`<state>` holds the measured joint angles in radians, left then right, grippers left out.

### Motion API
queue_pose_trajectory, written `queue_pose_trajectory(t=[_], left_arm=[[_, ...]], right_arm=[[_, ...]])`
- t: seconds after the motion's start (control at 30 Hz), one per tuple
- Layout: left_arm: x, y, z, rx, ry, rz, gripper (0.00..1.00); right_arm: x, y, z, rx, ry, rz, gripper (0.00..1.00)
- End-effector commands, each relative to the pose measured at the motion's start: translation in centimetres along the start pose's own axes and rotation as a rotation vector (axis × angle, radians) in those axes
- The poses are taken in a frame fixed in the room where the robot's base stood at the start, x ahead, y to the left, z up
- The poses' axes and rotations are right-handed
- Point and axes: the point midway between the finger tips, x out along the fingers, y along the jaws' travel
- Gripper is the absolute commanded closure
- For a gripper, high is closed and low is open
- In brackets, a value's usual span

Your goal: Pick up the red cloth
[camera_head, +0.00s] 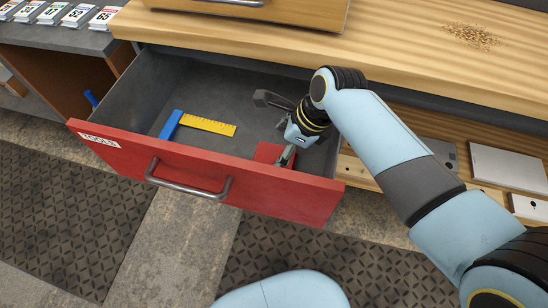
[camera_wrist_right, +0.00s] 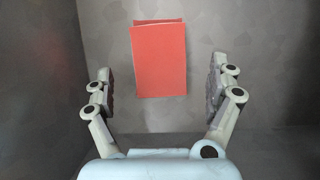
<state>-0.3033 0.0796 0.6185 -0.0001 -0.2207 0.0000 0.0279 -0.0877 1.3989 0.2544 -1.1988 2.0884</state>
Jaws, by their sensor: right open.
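The red cloth (camera_head: 268,152) lies flat and folded on the floor of the open red-fronted drawer, near its right end. In the right wrist view the cloth (camera_wrist_right: 159,62) is a red rectangle centred a little beyond the fingertips. My right gripper (camera_head: 287,148) reaches down into the drawer over the cloth and hides part of it. In the right wrist view the gripper (camera_wrist_right: 163,82) is open, one finger on each side of the cloth, with nothing between the fingers touching it. My left gripper does not show.
The drawer (camera_head: 200,173) is pulled out below the wooden worktop (camera_head: 400,45). A yellow and blue square tool (camera_head: 207,125) lies in its middle, and a dark-headed tool (camera_head: 268,99) lies near my gripper. Drawer walls stand close around the gripper. Silver devices (camera_head: 505,168) sit on a shelf at right.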

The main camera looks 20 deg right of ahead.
Motion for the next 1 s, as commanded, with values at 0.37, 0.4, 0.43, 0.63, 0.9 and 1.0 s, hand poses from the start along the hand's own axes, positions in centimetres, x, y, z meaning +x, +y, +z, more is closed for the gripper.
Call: queue_pose_trajectory(t=[0.37, 0.4, 0.43, 0.63, 0.9, 1.0], left_arm=[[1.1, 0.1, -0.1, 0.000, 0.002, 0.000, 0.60], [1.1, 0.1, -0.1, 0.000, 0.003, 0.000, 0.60], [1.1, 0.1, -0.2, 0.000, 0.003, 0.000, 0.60], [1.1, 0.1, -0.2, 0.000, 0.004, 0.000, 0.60], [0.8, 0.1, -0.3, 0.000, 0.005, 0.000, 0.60], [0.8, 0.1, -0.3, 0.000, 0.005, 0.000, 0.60]], right_arm=[[3.4, 0.2, -0.1, 0.001, 0.000, 0.000, 0.11], [3.3, 0.2, -0.1, 0.001, 0.000, 0.000, 0.11], [3.3, 0.2, -0.1, 0.001, 0.000, 0.000, 0.11], [3.3, 0.2, -0.1, 0.001, 0.000, 0.000, 0.11], [3.6, 0.2, -0.2, 0.000, 0.001, 0.000, 0.11], [3.7, 0.2, -0.3, 0.000, 0.001, 0.000, 0.11]])
